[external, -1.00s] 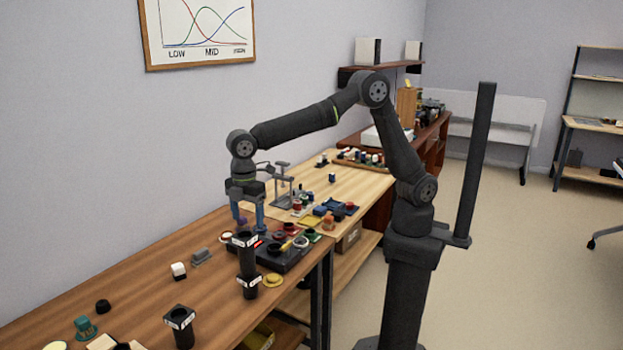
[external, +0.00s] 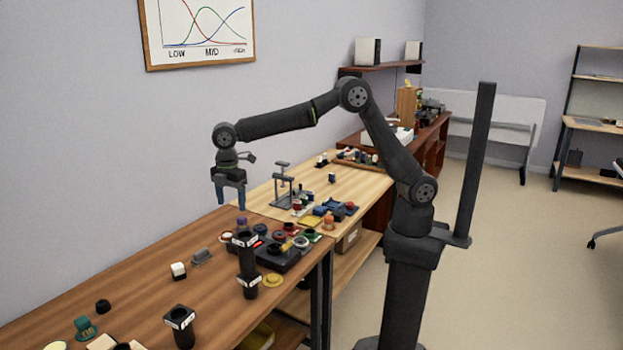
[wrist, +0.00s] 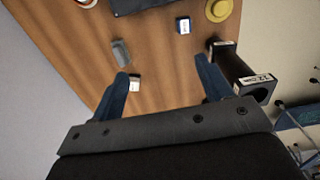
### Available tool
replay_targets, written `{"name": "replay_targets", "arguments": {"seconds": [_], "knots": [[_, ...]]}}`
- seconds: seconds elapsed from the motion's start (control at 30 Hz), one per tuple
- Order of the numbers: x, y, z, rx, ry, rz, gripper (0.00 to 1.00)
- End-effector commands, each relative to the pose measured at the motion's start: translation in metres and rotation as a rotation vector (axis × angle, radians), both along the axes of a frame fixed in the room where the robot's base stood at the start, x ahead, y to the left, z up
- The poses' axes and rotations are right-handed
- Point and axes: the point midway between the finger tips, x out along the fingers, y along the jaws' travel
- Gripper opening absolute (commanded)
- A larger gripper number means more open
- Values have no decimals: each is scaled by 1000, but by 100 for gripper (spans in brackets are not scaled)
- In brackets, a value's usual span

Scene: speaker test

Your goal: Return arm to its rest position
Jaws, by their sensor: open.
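My gripper (external: 231,205) hangs pointing down above the brown wooden bench (external: 140,275), clear of the things on it. Its two blue fingers are apart with nothing between them. In the wrist view the open fingers (wrist: 161,68) frame bare bench top. My arm reaches left from its column in a raised, bent shape. A small purple-topped piece (external: 242,223) stands below the gripper, beside the black device (external: 285,262); the gripper is apart from it.
Black labelled cylinders (external: 247,257) stand near the bench's front edge; another (external: 180,326) is further left. A white-and-black block (external: 178,271) and grey piece (external: 202,256) lie nearby. A metal stand (external: 283,185) rises behind.

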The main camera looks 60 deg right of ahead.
Motion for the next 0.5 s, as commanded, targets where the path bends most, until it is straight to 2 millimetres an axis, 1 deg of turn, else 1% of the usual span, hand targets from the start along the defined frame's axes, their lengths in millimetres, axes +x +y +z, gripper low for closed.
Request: {"name": "replay_targets", "arguments": {"seconds": [0.03,0.27,0.5], "knots": [[8,0,-7,-1,1,-1,72],[42,0,-32,-2,0,7,72],[28,41,-57,-1,0,13,72]]}}
